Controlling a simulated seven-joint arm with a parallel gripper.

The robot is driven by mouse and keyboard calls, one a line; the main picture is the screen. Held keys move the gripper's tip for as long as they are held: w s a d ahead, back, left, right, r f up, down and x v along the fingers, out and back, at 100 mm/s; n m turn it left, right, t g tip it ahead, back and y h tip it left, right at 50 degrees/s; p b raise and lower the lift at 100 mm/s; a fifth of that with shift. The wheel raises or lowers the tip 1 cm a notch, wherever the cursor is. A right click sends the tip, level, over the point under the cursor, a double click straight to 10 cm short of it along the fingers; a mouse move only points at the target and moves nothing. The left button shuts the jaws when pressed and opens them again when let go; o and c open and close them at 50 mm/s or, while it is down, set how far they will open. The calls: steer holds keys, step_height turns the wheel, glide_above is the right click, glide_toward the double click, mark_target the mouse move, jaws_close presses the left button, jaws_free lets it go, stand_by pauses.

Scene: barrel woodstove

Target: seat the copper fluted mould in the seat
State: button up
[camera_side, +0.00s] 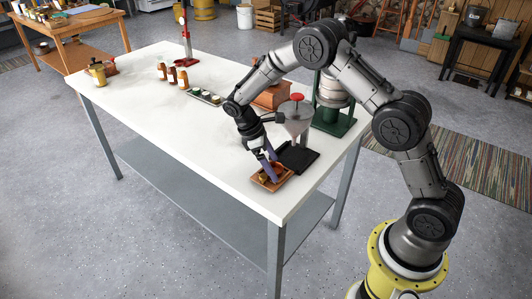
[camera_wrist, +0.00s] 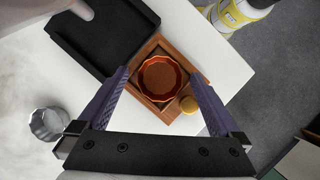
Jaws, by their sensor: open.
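The copper fluted mould (camera_wrist: 160,78) stands upright over the square wooden tray (camera_wrist: 143,62), inside its frame. I cannot tell how deep it sits in the seat beneath it. My gripper (camera_wrist: 160,76) is open, with one purple finger on each side of the mould and gaps showing between them. In the side view my gripper (camera_side: 268,174) reaches down at the wooden tray (camera_side: 270,187) near the table's front edge, and its fingers partly hide the mould. A small round wooden knob (camera_wrist: 188,104) is at the tray's corner, close to the right finger.
A black tray (camera_side: 300,157) adjoins the wooden tray, with a grey funnel (camera_side: 295,117) above it. A silver fluted cup (camera_wrist: 47,124) stands left of my gripper. A green stand (camera_side: 333,120) is behind. The table's left front (camera_side: 190,140) is clear.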

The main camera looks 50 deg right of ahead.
steer(key=v, duration=1.1)
steer(key=s+r+m+t+y, duration=0.1)
steer(key=s+r+m+t, duration=0.1)
steer(key=s+r, duration=0.6)
steer(key=s+a+r+m+t+y, duration=0.1)
steer(key=s+r+m+t, duration=0.1)
steer(key=s, duration=0.8)
steer(key=s+a+r+m+t+y, duration=0.1)
steer(key=s+t, duration=0.4)
steer(key=s, duration=0.6)
step_height(320, 180, up, 2)
steer(key=shift+a+r+m, duration=0.25)
steer(key=shift+a+m, duration=0.4)
steer(key=shift+m, duration=0.55)
